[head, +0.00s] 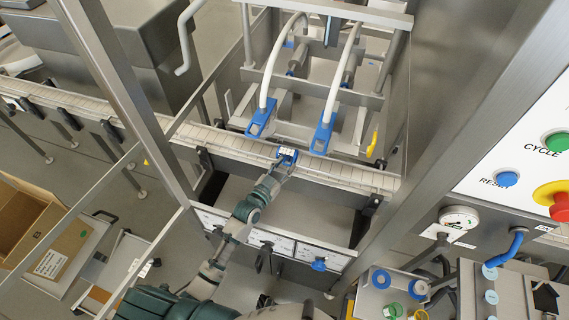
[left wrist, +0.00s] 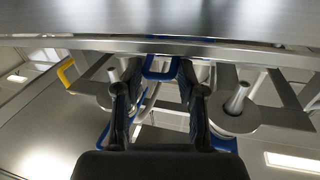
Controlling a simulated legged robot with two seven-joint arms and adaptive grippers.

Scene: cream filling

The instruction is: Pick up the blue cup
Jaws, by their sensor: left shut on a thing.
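The blue cup (head: 287,154) is small in the head view and sits at the conveyor, below and between the two blue nozzle ends. Pale patches show on it; I cannot tell what they are. My left gripper (head: 284,163) reaches up to it from below and is shut on it. In the left wrist view a blue U-shaped piece, likely the cup (left wrist: 160,74), shows between the tips of the two dark fingers. Whether the cup touches the belt is too small to tell. My right gripper is not in view.
The conveyor (head: 345,174) runs across the scene. Two blue nozzles (head: 262,122) (head: 322,136) on white hoses hang close behind the cup. Steel frame posts stand either side of my arm. A control panel (head: 525,150) with buttons is at the right; a cardboard box (head: 22,222) is at lower left.

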